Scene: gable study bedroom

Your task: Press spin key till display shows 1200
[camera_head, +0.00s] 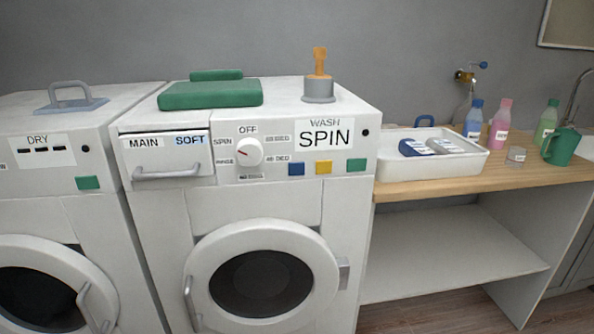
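The white washing machine (348,215) stands in the middle with its round door closed. Its display (324,135) reads "WASH" above "SPIN"; no number shows on it. Below the display sit a blue key (296,169), a yellow key (323,167) and a green key (356,165). I see no readable label on these keys, so I cannot tell which is the spin key. My gripper is not in view.
A dryer (90,215) reading "DRY" stands at left. Green folded cloth (210,95) and a grey holder (319,91) with an orange-handled tool rest on the washer. At right, a wooden counter (400,193) carries a white tray (470,170), bottles and a green jug (562,147).

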